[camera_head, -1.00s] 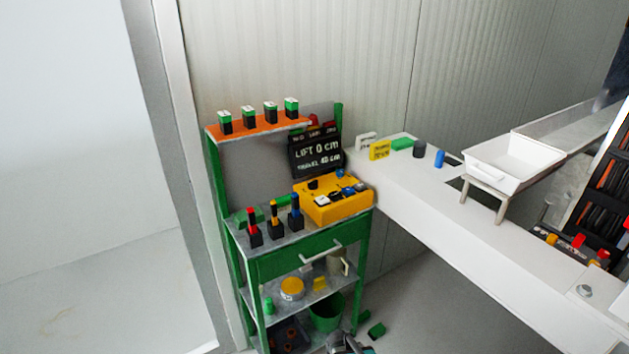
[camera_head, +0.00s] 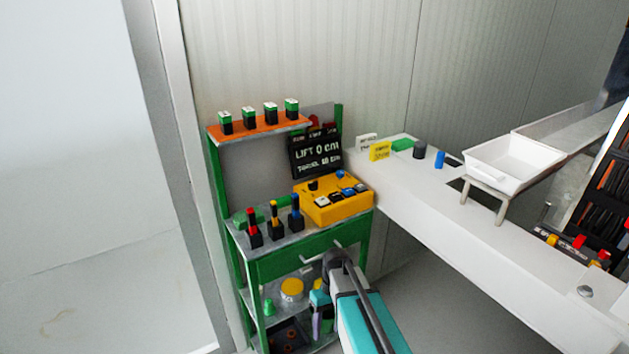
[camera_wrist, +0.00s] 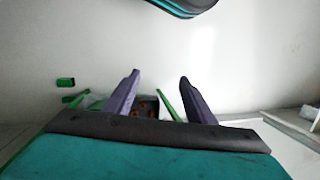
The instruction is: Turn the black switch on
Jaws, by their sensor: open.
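A yellow control box (camera_head: 333,205) sits on the right of the green stand's upper worktop. A small black switch or knob (camera_head: 313,185) stands on its back left; its on or off position is too small to tell. White, black and blue controls share the box top. My gripper (camera_head: 318,318) hangs low in front of the stand's lower shelves, below and apart from the box. In the wrist view, my gripper (camera_wrist: 158,76) has its two purple fingers spread, with nothing between them. The box is not visible there.
Red, yellow and blue levers (camera_head: 273,222) on black bases stand left of the box. A black display panel (camera_head: 315,153) rises behind it. The orange shelf (camera_head: 262,129) carries several green-black blocks. A white bench (camera_head: 430,205) adjoins on the right. Pale floor lies left.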

